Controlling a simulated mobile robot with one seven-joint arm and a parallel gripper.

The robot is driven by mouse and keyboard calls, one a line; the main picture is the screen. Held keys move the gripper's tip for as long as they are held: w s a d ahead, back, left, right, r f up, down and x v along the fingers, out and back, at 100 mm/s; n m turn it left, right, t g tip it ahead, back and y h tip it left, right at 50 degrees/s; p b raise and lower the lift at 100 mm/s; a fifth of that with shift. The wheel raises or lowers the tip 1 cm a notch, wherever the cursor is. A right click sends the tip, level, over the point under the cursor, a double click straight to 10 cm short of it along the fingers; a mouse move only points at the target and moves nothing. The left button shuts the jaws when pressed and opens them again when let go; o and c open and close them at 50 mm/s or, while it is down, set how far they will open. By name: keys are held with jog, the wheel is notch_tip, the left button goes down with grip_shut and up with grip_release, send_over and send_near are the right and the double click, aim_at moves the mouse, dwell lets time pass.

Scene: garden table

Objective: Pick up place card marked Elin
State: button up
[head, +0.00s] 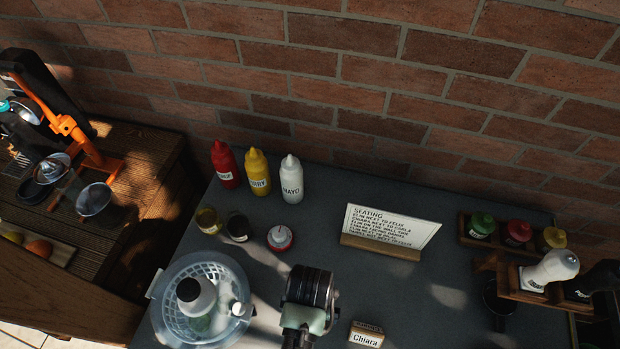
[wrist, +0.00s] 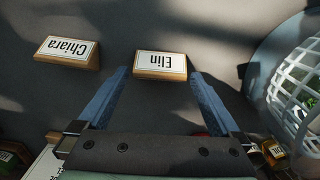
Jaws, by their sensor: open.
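The place card marked Elin (wrist: 160,65) lies on the grey table in the wrist view, upside down in the picture, a white label in a wooden block. My gripper (wrist: 160,80) is open, its two blue fingers on either side of the near part of the card, with the card between and just beyond the tips. I cannot tell whether the fingers touch it. In the head view my gripper and arm (head: 308,300) are over the front of the table, and the Elin card is not visible there. The place card marked Chiara (wrist: 67,54) stands to the left in the wrist view; the head view also shows it (head: 366,335).
A seating sign (head: 385,249) stands behind. Three sauce bottles (head: 257,173) stand by the brick wall. A wooden rack (head: 535,285) holds shakers at right.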

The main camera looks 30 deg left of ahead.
jog(key=shift+f, duration=1.2)
jog(key=c, duration=1.1)
jog(key=shift+r, duration=0.1)
